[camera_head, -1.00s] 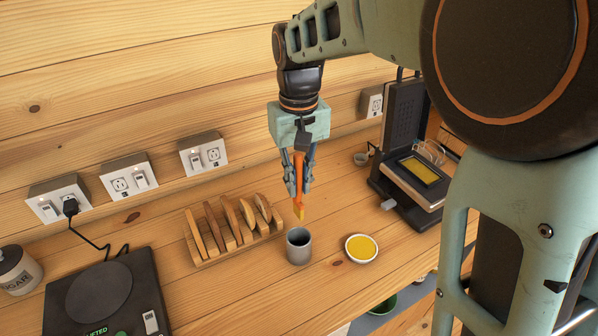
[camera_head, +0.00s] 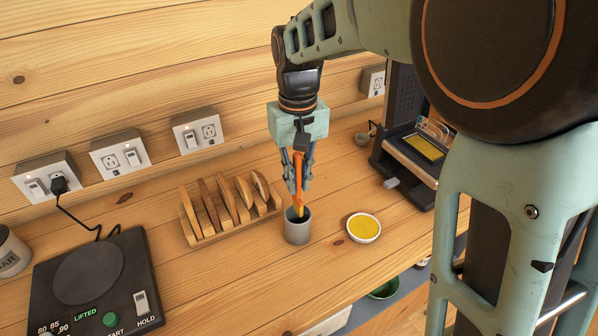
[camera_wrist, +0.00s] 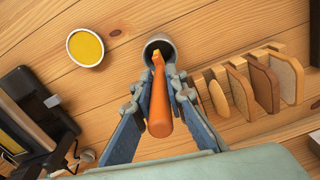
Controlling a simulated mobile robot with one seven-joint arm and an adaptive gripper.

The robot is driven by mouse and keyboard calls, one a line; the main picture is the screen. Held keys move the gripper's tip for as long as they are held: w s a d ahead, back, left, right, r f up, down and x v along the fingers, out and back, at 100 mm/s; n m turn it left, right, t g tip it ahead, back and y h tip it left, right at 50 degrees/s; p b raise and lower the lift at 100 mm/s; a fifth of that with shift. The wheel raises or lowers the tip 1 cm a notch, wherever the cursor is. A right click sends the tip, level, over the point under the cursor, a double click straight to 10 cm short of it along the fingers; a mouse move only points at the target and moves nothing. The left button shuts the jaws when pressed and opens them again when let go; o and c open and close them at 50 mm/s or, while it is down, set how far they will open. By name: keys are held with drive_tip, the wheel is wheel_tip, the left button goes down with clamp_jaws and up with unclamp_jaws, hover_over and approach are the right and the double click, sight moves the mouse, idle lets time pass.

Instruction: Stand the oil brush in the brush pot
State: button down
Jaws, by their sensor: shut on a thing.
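The oil brush (camera_head: 298,172) has an orange handle and yellow bristles; it also shows in the wrist view (camera_wrist: 160,108). My gripper (camera_head: 299,182) is shut on its handle and holds it roughly upright, bristles down. The gripper's two fingers flank the handle in the wrist view (camera_wrist: 160,95). The brush pot (camera_head: 298,232) is a grey cylinder on the wooden counter, directly below. The bristle tip overlaps the pot's mouth (camera_wrist: 158,42) in both views; how deep it reaches is hard to tell.
A toast rack (camera_head: 220,235) holding several slices stands left of the pot. A white bowl of yellow oil (camera_head: 363,228) is at its right. A black scale (camera_head: 95,285) lies front left, and a press-like appliance (camera_head: 410,150) stands at the right. Wall sockets (camera_head: 120,155) line the back.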

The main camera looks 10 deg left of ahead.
sight(298, 153)
drive_tip(key=shift+f+b, duration=1.6)
drive_tip(key=shift+f, duration=1.15)
drive_tip(key=c, duration=1.9)
unclamp_jaws()
drive_tip(key=shift+r, duration=0.1)
wheel_tip(298, 153, up, 12)
drive_tip(key=shift+f, duration=0.1)
drive_tip(key=shift+w, duration=0.1)
